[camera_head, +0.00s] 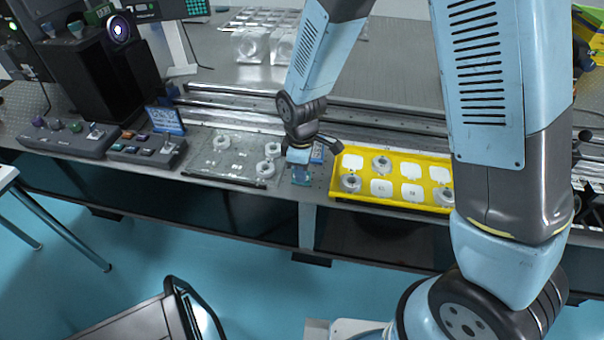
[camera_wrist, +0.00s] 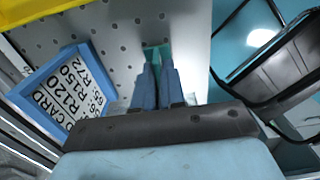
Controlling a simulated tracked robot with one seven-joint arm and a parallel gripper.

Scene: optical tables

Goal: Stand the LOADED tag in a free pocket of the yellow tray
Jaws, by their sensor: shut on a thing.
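My gripper (camera_head: 300,165) points down over the table's front edge strip, left of the yellow tray. In the wrist view its blue fingers (camera_wrist: 158,72) are closed together on a small teal piece (camera_wrist: 155,50), which I take as the LOADED tag; no lettering on it is readable. The teal piece also shows below the fingers in the head view (camera_head: 303,179). I cannot tell whether it touches the table. The yellow tray (camera_head: 400,205) has pale square pockets, several bare. Metal ring-shaped parts (camera_head: 381,164) sit in others. The tray's edge shows in the wrist view (camera_wrist: 30,10).
A blue-framed card (camera_wrist: 62,92) with printed R values stands close beside my gripper; it shows in the head view (camera_head: 318,152). A clear plate with ring parts (camera_head: 222,143) lies left. Control boxes (camera_head: 68,137) and another blue sign (camera_head: 165,120) are further left. Rails (camera_head: 380,118) run behind.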

